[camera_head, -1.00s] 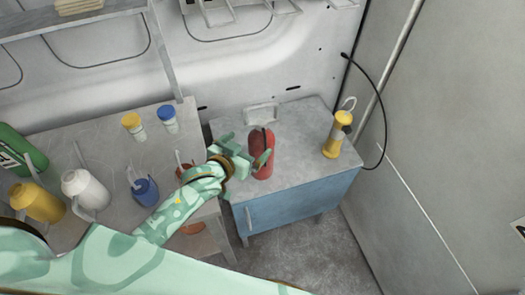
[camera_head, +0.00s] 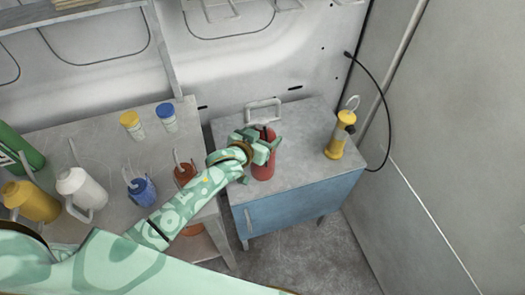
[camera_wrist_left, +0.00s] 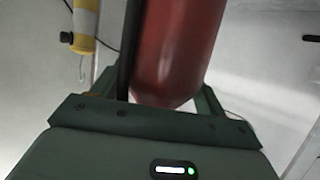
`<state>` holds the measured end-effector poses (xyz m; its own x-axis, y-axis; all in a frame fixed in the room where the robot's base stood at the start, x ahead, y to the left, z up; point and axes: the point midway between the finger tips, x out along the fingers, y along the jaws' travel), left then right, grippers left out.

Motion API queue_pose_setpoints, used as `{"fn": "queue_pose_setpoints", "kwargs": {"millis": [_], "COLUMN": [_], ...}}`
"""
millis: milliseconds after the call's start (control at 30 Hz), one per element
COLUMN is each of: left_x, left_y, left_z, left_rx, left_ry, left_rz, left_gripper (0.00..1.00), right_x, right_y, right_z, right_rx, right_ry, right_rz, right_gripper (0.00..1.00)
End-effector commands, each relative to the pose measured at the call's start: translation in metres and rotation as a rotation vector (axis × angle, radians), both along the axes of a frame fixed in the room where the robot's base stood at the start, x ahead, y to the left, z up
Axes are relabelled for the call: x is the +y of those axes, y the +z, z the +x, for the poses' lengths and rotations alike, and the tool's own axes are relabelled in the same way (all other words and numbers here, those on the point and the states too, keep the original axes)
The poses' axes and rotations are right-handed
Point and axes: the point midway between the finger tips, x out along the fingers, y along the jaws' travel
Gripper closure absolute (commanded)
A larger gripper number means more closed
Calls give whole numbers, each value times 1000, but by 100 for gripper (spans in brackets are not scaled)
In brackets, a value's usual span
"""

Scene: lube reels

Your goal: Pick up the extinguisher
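The red extinguisher (camera_head: 263,170) stands upright on top of the blue cabinet (camera_head: 300,203). My left gripper (camera_head: 263,143) is at its upper part, with its fingers spread on either side of it. In the left wrist view the red body (camera_wrist_left: 172,50) lies between the fingers, with a dark strip along its left side. The fingers are still wide apart, but I cannot tell whether they touch it. The fingers and hand hide part of the extinguisher in the head view. My right gripper is not in view.
The left bench holds a blue jug (camera_head: 143,190), a white jug (camera_head: 80,187), a yellow jug (camera_head: 32,201) and two small jars at the back. Walls close off the back and right.

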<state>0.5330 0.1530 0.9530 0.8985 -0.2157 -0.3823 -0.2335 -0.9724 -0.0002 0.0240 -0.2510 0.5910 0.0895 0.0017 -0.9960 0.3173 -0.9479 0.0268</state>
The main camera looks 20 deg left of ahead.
Motion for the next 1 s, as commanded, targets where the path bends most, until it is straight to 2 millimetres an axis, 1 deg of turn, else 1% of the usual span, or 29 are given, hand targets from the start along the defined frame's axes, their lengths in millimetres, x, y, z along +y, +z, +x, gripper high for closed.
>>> {"fn": "queue_pose_setpoints", "kwargs": {"millis": [33,67,100,167,200,233,467,567,667,867,967,1000], "left_x": [0,0,0,0,0,-1,-1,0,0,0,-3,-4], "left_y": [0,0,0,0,0,3,4,7,15,38,50,56], "left_z": [0,0,0,0,0,2,1,1,1,2,-10,-15], "left_rx": [0,0,0,0,0,-8,-7,-7,-9,-10,-8,-9], "left_ry": [0,0,0,0,0,-1,-1,-1,0,0,-1,-1], "left_rz": [0,0,0,0,0,-3,-3,-3,-5,-5,-5,-6], "left_gripper": [48,56,68,84,95,97,97,97,97,97,97,97], "right_x": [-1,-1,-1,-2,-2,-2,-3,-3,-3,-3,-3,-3], "right_y": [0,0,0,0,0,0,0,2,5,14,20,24], "right_z": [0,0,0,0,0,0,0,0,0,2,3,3], "right_rx": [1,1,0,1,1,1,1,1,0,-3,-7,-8], "right_ry": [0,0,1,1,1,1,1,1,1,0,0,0], "right_rz": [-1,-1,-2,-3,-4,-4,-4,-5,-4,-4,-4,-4], "right_gripper": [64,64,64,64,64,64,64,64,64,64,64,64]}}
